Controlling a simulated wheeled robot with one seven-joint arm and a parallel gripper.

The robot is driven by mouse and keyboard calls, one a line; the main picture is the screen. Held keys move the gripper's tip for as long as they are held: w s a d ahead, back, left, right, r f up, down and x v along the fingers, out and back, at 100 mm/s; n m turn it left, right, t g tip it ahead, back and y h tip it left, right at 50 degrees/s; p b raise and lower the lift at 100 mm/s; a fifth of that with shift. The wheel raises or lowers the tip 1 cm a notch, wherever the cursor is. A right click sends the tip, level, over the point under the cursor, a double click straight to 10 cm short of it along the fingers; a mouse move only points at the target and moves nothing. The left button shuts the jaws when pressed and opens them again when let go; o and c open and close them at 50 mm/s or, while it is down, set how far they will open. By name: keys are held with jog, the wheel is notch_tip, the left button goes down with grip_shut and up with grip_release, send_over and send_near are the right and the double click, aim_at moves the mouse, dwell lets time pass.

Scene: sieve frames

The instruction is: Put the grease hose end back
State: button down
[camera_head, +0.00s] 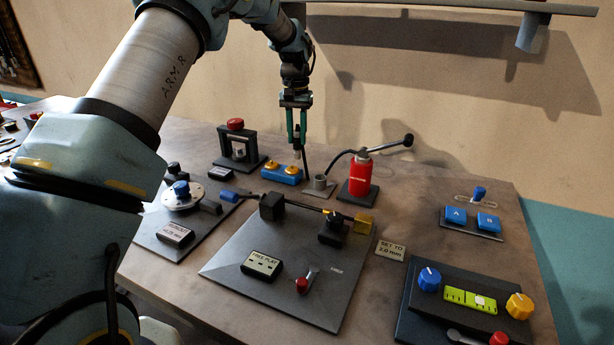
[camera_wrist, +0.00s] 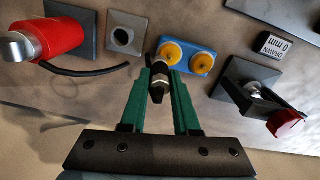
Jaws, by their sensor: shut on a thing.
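My gripper (camera_head: 297,128) hangs over the back of the bench, pointing down. In the wrist view its green fingers (camera_wrist: 160,82) are closed around the grease hose end (camera_wrist: 157,82), a short dark and metal nozzle. The red grease pump (camera_head: 360,176) stands to the right, and it also shows in the wrist view (camera_wrist: 52,40). The black hose (camera_wrist: 85,72) curves from the pump toward my fingers. A small grey socket (camera_head: 319,186) stands between the pump and the blue block, and in the wrist view its round opening (camera_wrist: 122,38) looks empty. The hose end is apart from it.
A blue block (camera_head: 282,175) with two yellow-topped fittings sits close below my gripper. A black press frame (camera_head: 238,148) with a red knob stands left of it. The pump's lever (camera_head: 400,142) sticks out right. A bar fixture (camera_head: 300,250) fills the bench front.

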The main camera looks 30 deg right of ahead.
jog(key=s+d+r+m+b, duration=0.2)
jog(key=s+d+m+b, duration=0.25)
jog(key=s+b, duration=0.2)
jog(key=f+p, duration=0.1)
jog(key=f, duration=0.2)
jog(key=f+p, duration=0.1)
jog(key=f, duration=0.2)
jog(key=f+p, duration=0.1)
jog(key=f, duration=0.2)
jog(key=shift+s+a+f, duration=0.1)
jog(key=shift+a, duration=0.2)
jog(key=shift+f, duration=0.15)
jog(key=c, duration=0.6)
grip_release()
jog(key=shift+c, duration=0.2)
notch_tip(320, 180, up, 12)
jog(key=b, duration=0.2)
jog(key=shift+r, duration=0.2)
